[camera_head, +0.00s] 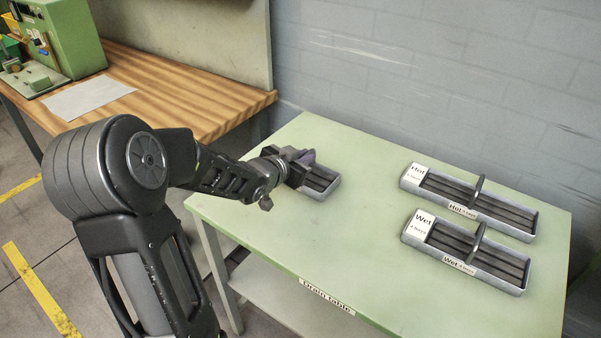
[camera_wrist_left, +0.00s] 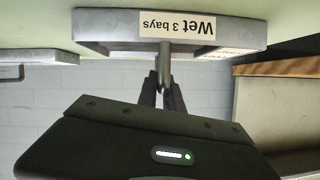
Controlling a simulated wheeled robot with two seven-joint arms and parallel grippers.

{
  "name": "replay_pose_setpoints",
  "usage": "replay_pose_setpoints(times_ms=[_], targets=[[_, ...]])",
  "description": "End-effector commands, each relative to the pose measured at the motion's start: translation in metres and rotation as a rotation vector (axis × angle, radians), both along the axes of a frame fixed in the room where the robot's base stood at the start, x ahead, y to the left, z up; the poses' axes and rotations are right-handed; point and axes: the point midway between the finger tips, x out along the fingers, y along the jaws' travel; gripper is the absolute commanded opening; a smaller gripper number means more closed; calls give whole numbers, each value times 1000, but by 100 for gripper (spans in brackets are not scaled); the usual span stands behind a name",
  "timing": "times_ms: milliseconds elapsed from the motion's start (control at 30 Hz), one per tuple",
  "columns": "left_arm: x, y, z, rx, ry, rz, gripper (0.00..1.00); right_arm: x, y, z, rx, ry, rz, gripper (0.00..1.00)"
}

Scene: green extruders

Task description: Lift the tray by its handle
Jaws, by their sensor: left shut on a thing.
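A grey metal tray (camera_head: 322,188) is at the far left of the green table (camera_head: 330,240), partly hidden by my left gripper (camera_head: 303,160). It appears to rest on the table. In the left wrist view, which is upside down, the tray (camera_wrist_left: 115,22) carries a "Wet 3 bays" label. Its grey handle (camera_wrist_left: 165,58) runs between the two dark fingers of my left gripper (camera_wrist_left: 164,88), which is shut on it. The rest of the handle is hidden. My right gripper is not in view.
Two handled trays, "Hot" (camera_head: 408,185) and "Wet" (camera_head: 408,232), stand at the right of the table. The table's middle is clear. A grey wall (camera_head: 430,80) is behind. A wooden bench (camera_head: 180,95) with a green machine (camera_head: 65,35) is at left.

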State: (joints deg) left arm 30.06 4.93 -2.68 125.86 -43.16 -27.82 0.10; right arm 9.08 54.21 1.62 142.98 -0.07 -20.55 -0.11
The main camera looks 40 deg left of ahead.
Motion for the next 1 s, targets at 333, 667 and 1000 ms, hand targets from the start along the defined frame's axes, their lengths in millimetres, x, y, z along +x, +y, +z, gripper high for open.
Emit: replay_pose_setpoints(times_ms=[333, 667, 1000], targets=[[1, 0, 8, 1, -5, 0, 0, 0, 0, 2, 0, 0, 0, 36], [1, 0, 66, 4, -8, -2, 0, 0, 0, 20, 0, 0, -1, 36], [0, 0, 102, 0, -3, 0, 0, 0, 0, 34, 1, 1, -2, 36]])
